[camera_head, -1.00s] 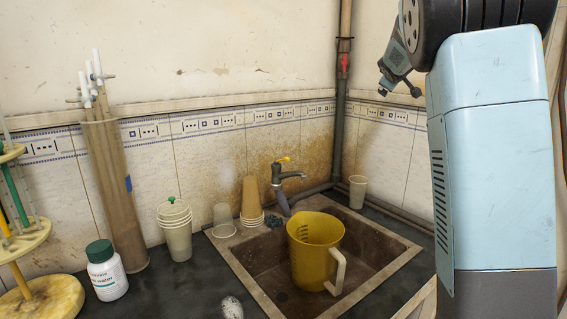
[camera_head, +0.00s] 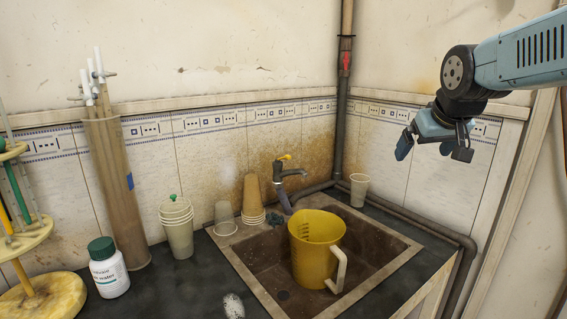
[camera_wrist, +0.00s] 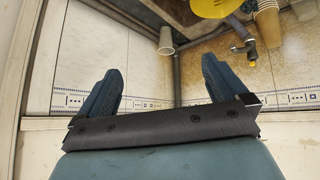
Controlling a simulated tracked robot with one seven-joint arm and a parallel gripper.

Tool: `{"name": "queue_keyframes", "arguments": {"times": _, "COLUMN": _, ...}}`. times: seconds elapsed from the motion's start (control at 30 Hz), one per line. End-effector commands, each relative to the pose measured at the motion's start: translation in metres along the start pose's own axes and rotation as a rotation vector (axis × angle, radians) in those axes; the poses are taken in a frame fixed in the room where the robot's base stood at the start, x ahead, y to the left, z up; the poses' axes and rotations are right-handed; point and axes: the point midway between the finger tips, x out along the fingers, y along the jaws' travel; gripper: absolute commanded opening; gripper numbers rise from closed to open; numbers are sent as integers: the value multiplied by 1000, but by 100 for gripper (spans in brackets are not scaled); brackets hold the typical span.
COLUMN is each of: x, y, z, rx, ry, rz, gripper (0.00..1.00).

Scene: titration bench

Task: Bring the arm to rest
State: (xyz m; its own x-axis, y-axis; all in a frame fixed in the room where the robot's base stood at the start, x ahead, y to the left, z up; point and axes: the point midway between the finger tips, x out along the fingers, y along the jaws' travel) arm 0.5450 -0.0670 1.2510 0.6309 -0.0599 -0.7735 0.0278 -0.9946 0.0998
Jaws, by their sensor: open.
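My arm reaches in from the upper right in the head view, and my gripper (camera_head: 430,152) hangs in the air in front of the tiled wall, right of the sink. Its two blue fingers are spread apart with nothing between them. In the wrist view my gripper (camera_wrist: 165,85) also shows open and empty, with the wall tiles and the pipe behind the gap. The fingers touch nothing that I can see.
The sink (camera_head: 385,266) holds a yellow jug (camera_head: 312,245). A tap (camera_head: 290,174), a single cup (camera_head: 358,190) and stacked cups (camera_head: 177,228) stand around it. A white bottle (camera_head: 108,272) stands at left. A pipe (camera_head: 342,120) runs up the corner. Air around my gripper is clear.

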Motion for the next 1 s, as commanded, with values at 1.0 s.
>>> {"name": "queue_keyframes", "arguments": {"times": 1.0, "x": -42, "y": -78, "z": 161, "rx": 79, "ry": -191, "rz": -68, "gripper": 100}}
